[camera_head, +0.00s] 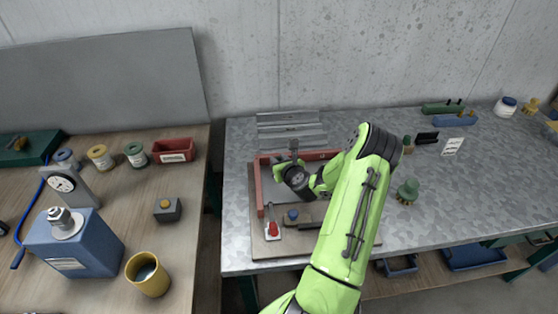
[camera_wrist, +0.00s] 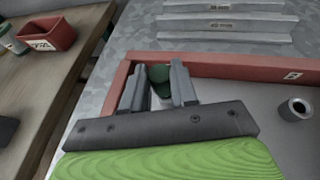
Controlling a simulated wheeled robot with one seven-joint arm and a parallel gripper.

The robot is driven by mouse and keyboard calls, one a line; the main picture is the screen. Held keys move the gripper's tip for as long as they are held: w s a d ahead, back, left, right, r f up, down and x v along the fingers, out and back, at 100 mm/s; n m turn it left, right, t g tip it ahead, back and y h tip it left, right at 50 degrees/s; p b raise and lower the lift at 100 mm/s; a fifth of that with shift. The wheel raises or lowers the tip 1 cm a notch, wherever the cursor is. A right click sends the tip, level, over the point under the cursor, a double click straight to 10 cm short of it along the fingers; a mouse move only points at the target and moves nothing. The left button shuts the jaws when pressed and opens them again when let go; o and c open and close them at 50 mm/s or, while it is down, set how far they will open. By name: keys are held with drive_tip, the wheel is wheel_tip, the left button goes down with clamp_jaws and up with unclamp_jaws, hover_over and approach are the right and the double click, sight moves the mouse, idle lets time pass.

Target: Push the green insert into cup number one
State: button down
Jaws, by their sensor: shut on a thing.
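My gripper (camera_wrist: 158,82) is shut on a dark green piece, seen in the wrist view as the green insert (camera_wrist: 158,75). It is near the far left corner of a red-walled frame (camera_wrist: 235,68). The fingers hide most of the insert, and I cannot tell whether it touches anything below. A grey metal ring-shaped cup (camera_wrist: 296,109) stands apart, to the right inside the frame; no number is readable on it. In the head view my gripper (camera_head: 285,167) is over the left part of the frame, and my arm hides the frame's right side.
Grey slotted strips (camera_head: 290,128) lie behind the frame. A red-tipped lever (camera_head: 271,228) and a blue knob (camera_head: 292,215) are in front. A green knobbed piece (camera_head: 407,191) stands right of my arm. The left bench holds a red bin (camera_head: 173,151) and a yellow cup (camera_head: 147,274).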

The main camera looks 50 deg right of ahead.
drive_tip(key=shift+f+b, duration=0.5)
drive_tip(key=shift+f, duration=0.3)
drive_tip(key=c, duration=0.8)
unclamp_jaws()
drive_tip(key=shift+r, duration=0.1)
drive_tip(key=p+v, duration=0.2)
drive_tip(key=v, duration=1.3)
drive_tip(key=shift+s+a+r, duration=0.15)
drive_tip(key=shift+s+a, duration=0.05)
drive_tip(key=shift+s, duration=0.1)
